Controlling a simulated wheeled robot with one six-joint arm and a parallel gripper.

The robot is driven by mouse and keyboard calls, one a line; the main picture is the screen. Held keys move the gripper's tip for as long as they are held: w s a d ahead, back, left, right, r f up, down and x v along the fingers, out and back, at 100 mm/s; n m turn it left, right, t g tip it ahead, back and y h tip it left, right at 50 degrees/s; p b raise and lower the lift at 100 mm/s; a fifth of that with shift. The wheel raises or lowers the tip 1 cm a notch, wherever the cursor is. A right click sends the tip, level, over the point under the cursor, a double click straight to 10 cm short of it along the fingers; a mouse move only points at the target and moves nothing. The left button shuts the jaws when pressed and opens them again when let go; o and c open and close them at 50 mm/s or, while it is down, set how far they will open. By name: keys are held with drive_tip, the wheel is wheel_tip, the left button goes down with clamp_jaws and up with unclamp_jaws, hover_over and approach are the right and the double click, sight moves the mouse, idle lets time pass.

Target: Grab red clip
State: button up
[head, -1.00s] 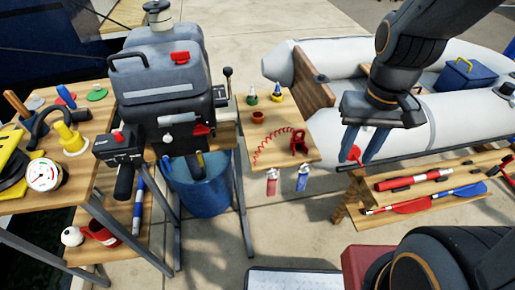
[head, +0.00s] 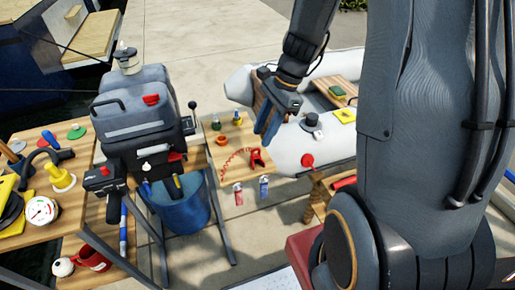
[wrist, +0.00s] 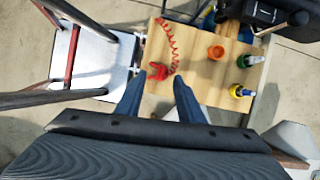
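The red clip (head: 257,158) lies near the right edge of a small wooden table, joined to a red coiled cord (head: 236,158). In the wrist view the red clip (wrist: 158,71) shows beyond my fingertips, roughly between them. My gripper (head: 264,140) is above the table's right side, close to the clip in the head view. In the wrist view my gripper (wrist: 158,85) has its two blue fingers apart with nothing between them. I cannot tell the exact height of the fingertips above the clip.
The small wooden table (wrist: 198,88) also holds an orange cup (wrist: 216,52) and green-and-yellow bottles (wrist: 247,61). A red tag (head: 239,194) and a blue tag (head: 264,188) hang at its front. The outboard motor (head: 143,115) stands left; the inflatable boat (head: 290,150) lies right.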

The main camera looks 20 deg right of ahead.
sight(256, 148)
drive_tip(key=shift+m, duration=0.5)
drive_tip(key=shift+w+p+x, duration=0.15)
drive_tip(key=shift+p+x, duration=0.3)
drive_tip(key=shift+x, duration=1.45)
drive_tip(key=shift+w+p+x, duration=0.15)
drive_tip(key=shift+p+x, duration=0.25)
drive_tip(key=shift+x, duration=1.5)
drive_tip(key=shift+d, duration=0.1)
drive_tip(key=c, duration=0.7)
